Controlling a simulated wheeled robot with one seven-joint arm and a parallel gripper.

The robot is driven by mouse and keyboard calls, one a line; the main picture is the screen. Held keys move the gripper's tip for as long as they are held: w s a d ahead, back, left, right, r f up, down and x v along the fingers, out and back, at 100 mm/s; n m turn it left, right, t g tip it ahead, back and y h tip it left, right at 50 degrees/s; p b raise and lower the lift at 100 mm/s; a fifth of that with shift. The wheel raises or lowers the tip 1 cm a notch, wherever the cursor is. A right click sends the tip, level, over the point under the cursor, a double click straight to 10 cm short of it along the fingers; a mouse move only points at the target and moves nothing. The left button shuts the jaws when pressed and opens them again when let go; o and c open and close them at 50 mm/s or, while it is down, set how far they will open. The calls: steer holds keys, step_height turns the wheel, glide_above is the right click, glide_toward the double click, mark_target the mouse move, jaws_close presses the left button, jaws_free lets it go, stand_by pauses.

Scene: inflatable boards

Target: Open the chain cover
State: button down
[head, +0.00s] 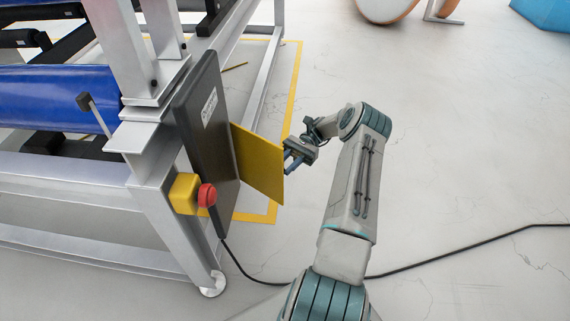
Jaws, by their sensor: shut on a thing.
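The chain cover appears to be the yellow panel (258,163), standing upright beside the dark housing (207,140) on the end of the metal frame. It sticks out at an angle from the housing, its near-left edge against the housing and its far edge toward my gripper. My gripper (289,163) is at the panel's right edge and is shut on it. The fingertips are small in the picture, and the exact contact is partly hidden. My arm reaches up from the bottom of the picture, to the right of the panel.
A blue roller (58,98) lies in the metal frame (75,168) at left. A black cable (450,257) crosses the floor.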

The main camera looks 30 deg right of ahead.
stand_by(0.3)
steer(key=c, duration=1.1)
jaws_free()
